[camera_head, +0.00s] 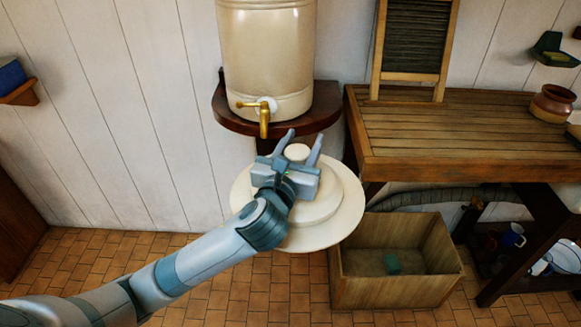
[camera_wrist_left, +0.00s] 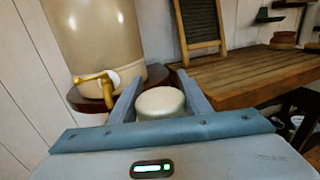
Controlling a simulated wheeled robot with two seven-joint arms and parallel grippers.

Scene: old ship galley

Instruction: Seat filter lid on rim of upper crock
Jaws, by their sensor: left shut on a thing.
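The filter lid (camera_head: 342,219) is a broad cream disc with a stepped top and a round knob (camera_head: 296,152). My left gripper (camera_head: 301,140) is shut on the lid's knob and holds the lid in the air, in front of and below the crock. In the left wrist view the knob (camera_wrist_left: 160,102) sits between the two fingers; the disc is hidden there. The cream crock (camera_head: 268,60) with a brass tap (camera_head: 263,117) stands on a dark wooden wall shelf (camera_head: 226,112). It also shows in the left wrist view (camera_wrist_left: 95,40). Its upper rim is out of view. My right gripper is not in view.
A slatted wooden counter (camera_head: 450,130) stands to the right, with a washboard (camera_head: 412,45) and a brown pot (camera_head: 552,103) on it. An open wooden crate (camera_head: 395,292) is on the tiled floor below.

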